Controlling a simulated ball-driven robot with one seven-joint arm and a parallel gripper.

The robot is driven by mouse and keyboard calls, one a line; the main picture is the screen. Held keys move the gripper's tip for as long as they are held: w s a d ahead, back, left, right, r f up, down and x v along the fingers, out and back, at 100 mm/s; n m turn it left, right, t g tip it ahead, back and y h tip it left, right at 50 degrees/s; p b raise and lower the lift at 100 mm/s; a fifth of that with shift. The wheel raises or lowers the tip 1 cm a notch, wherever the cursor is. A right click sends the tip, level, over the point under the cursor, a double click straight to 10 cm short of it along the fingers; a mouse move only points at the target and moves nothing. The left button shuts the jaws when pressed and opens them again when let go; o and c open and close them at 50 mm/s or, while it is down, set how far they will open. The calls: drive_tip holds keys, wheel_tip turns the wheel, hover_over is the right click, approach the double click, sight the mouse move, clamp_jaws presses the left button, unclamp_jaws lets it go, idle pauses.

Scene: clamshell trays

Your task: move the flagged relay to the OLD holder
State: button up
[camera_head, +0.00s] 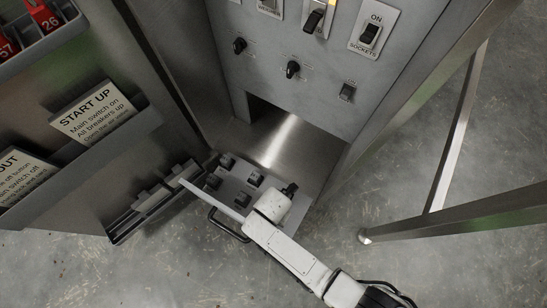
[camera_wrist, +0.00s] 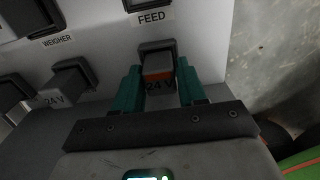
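In the head view my white arm reaches over the panel (camera_head: 233,191), which bears several dark relays; my fingertips are hidden there. No label reading OLD can be made out. A rail-like holder (camera_head: 150,205) stands left of the panel.
Another 24 V relay (camera_wrist: 72,78) sits left of my gripper, below the WEIGHER label (camera_wrist: 64,38). A cabinet front with switches (camera_head: 292,69) rises behind the panel. Card pockets (camera_head: 125,124) are at left, and a metal frame (camera_head: 455,145) stands at right.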

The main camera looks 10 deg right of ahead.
drive_tip(key=o, duration=0.5)
